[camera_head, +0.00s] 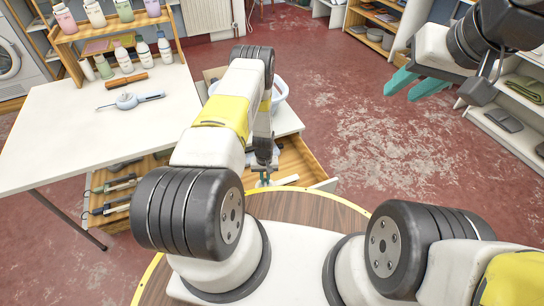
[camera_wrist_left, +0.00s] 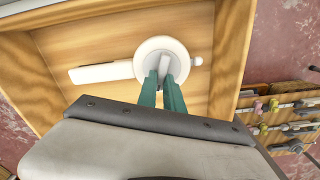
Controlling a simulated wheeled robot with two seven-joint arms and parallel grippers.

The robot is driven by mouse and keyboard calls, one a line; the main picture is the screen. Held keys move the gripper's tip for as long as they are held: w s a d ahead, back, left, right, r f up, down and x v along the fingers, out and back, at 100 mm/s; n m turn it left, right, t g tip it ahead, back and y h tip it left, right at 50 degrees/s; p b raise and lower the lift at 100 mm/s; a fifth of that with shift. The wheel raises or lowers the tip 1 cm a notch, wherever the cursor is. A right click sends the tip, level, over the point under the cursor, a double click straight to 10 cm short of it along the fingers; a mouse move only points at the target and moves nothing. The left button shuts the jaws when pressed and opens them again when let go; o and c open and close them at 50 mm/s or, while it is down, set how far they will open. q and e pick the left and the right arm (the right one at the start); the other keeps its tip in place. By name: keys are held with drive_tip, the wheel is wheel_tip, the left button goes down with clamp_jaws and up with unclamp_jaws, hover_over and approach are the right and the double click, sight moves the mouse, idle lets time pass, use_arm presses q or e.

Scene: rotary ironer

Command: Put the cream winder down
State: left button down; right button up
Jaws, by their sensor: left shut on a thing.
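The cream winder (camera_wrist_left: 105,72) shows in the left wrist view as a pale round head with a long flat handle to the left, over the wooden floor of an open drawer (camera_wrist_left: 60,35). My left gripper (camera_wrist_left: 161,84) is shut on it at the round head. Whether the winder touches the drawer floor is hard to tell. In the head view my left gripper (camera_head: 264,181) is down in the drawer (camera_head: 312,165), mostly hidden by my arm, with a pale part of the winder (camera_head: 284,181) beside it. My right gripper (camera_head: 416,85) is open and empty, over the floor.
A white table (camera_head: 60,135) at left holds a white and blue hand tool (camera_head: 130,101), a brown roller (camera_head: 127,80) and a wooden rack of bottles (camera_head: 112,30). Several tools hang or lie left of the drawer (camera_head: 122,185). A white basin (camera_head: 279,92) stands behind my left arm.

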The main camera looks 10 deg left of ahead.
use_arm(q)
drive_tip(key=shift+f, duration=1.7)
drive_tip(key=shift+f, duration=0.1)
drive_tip(key=c, duration=1.5)
unclamp_jaws()
